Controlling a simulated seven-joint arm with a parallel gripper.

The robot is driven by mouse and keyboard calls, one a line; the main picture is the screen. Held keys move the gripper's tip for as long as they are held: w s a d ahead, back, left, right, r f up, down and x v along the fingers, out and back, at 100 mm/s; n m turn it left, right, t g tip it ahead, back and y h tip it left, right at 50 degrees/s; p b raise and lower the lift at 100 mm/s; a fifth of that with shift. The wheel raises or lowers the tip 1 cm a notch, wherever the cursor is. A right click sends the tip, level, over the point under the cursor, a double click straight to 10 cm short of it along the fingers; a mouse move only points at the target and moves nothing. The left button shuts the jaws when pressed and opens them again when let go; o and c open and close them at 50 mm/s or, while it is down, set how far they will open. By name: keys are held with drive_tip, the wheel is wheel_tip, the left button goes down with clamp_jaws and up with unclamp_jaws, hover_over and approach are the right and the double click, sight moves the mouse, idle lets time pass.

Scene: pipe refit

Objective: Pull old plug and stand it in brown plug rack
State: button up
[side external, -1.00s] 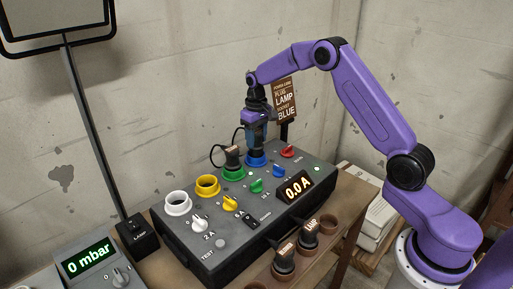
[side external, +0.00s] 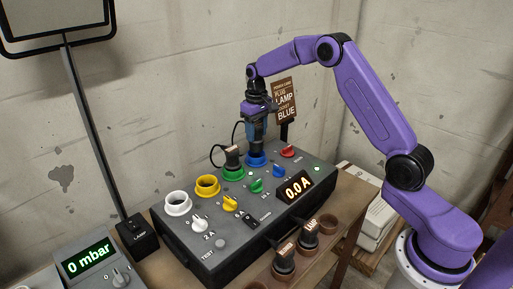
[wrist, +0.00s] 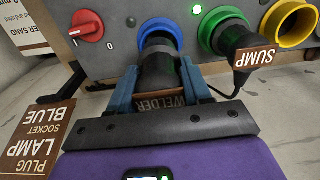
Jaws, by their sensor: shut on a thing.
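My gripper (wrist: 160,92) is shut on the old plug (wrist: 160,72), a dark plug with a brown WELDER label, at the blue socket (wrist: 158,32). In the side view my gripper (side external: 257,128) is above the blue socket (side external: 256,160), with the dark plug showing between them. The plug's front end lies within the blue ring in the wrist view; I cannot tell whether it is fully clear of the socket. The brown plug rack (side external: 343,235) stands in front of the panel box. Two dark plugs (side external: 284,260) (side external: 309,235) stand in it, one labelled LAMP; its right cup is empty.
A SUMP plug (wrist: 232,42) with a cord sits in the green socket beside my gripper. Yellow (side external: 208,185) and white (side external: 178,202) sockets are empty. Coloured knobs and a 0.0 A display (side external: 295,187) stand on the box. A sign (side external: 285,98) rises behind.

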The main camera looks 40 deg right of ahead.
sight(260, 122)
drive_tip(key=r, duration=0.5)
drive_tip(key=shift+s+d+r, duration=0.15)
drive_tip(key=shift+s, duration=0.05)
drive_tip(key=shift+s+d+r, duration=0.1)
drive_tip(key=shift+s+d, duration=0.1)
drive_tip(key=shift+d, duration=0.1)
drive_tip(key=s+d+r+m, duration=0.1)
drive_tip(key=s+d+m, duration=0.3)
drive_tip(key=s, duration=0.9)
drive_tip(key=s+a+f+m, duration=0.1)
drive_tip(key=s+a+m, duration=0.1)
drive_tip(key=s, duration=0.6)
drive_tip(key=s+a+m, duration=0.2)
drive_tip(key=s+a, duration=0.1)
drive_tip(key=s, duration=0.6)
wheel_tip(260, 122, down, 16)
drive_tip(key=shift+f, duration=1.65)
idle(1.7)
